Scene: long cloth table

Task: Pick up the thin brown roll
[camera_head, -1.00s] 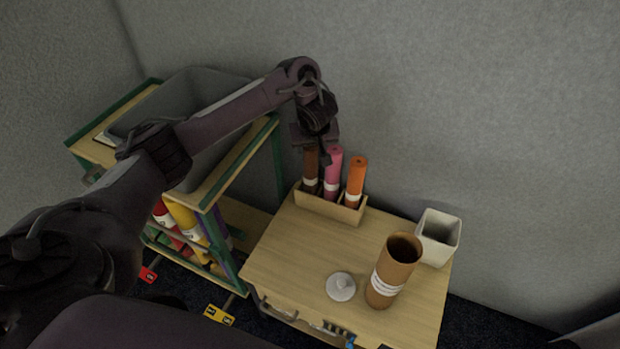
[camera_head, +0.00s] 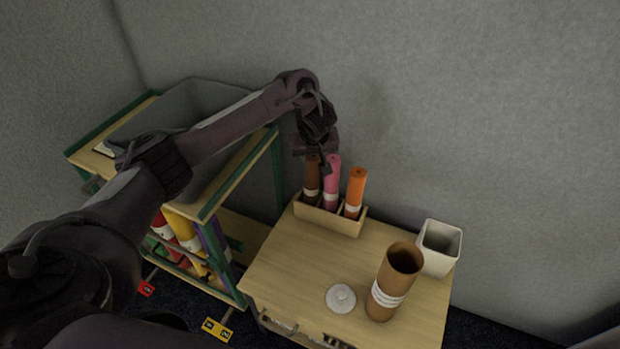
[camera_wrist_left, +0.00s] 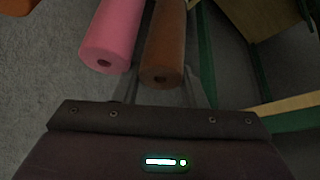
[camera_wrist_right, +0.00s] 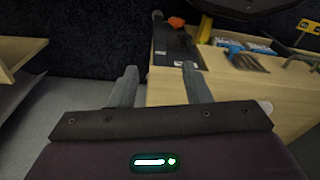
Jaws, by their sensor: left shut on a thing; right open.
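The thin brown roll (camera_head: 311,180) stands upright in the left slot of a small wooden holder (camera_head: 329,217) at the back of the wooden cabinet top. My left gripper (camera_head: 312,158) is at the top of this roll. In the left wrist view the brown roll (camera_wrist_left: 164,50) lies between the two fingers (camera_wrist_left: 162,88), which are shut on it. A pink roll (camera_head: 332,182) stands beside it and also shows in the left wrist view (camera_wrist_left: 112,38). An orange roll (camera_head: 355,191) stands in the right slot. My right gripper (camera_wrist_right: 160,85) is open and empty, beside the cabinet.
A wide brown tube (camera_head: 396,280) with a white band stands on the cabinet top (camera_head: 290,265). A white round lid (camera_head: 341,298) and a white square pot (camera_head: 439,247) are near it. A green-edged shelf cart (camera_head: 215,200) with a grey bin stands at left.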

